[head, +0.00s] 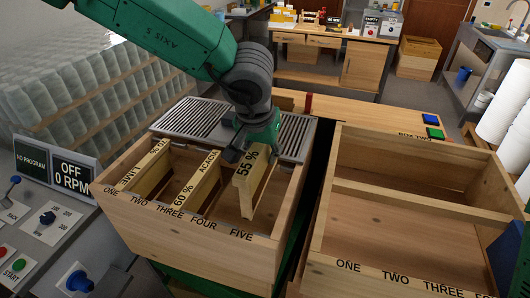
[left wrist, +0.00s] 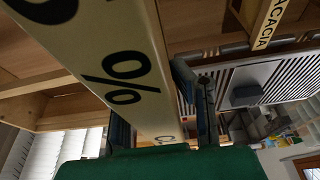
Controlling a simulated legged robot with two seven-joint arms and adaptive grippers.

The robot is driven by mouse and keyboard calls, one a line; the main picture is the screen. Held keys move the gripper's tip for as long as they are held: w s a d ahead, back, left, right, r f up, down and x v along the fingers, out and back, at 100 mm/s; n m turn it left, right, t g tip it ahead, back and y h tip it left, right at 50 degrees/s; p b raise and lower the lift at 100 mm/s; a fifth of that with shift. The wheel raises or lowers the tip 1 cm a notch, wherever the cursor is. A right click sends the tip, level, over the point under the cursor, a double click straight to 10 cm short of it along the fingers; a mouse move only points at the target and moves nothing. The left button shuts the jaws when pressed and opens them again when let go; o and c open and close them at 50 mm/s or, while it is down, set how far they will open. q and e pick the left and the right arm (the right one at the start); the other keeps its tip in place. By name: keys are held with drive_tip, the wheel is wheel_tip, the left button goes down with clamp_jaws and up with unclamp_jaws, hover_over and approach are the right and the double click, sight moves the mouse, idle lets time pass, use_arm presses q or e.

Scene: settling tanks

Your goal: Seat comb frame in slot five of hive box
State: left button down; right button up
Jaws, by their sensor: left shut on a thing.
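The wooden hive box (head: 180,228) stands open in the head view, its front rim lettered ONE to FIVE. My left gripper (head: 252,150) is shut on a comb frame (head: 247,187) marked 55 %. The held frame hangs above the right part of the box, near slots four and five. Its lower part is inside the box opening; whether it touches the box is unclear. In the left wrist view the held frame (left wrist: 95,50) runs between the fingers (left wrist: 165,115). A LIME frame (head: 133,175) sits near slot one and an ACACIA frame (head: 196,180) near slot three.
A slatted metal grid (head: 185,123) lies across the box's back. A second, empty wooden box (head: 420,235) stands close on the right, with a narrow dark gap between. A control panel (head: 45,225) is at the left, beside stacked jars (head: 70,85).

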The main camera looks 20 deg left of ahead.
sight(258, 177)
use_arm(q)
drive_tip(key=shift+f+b, duration=0.6)
drive_tip(key=shift+f, duration=3.25)
wheel_tip(258, 177, down, 8)
drive_tip(key=b, duration=0.1)
drive_tip(key=shift+r+b, duration=0.25)
drive_tip(key=shift+b, duration=0.1)
idle(2.3)
drive_tip(key=c, duration=1.3)
unclamp_jaws()
drive_tip(key=v, duration=1.2)
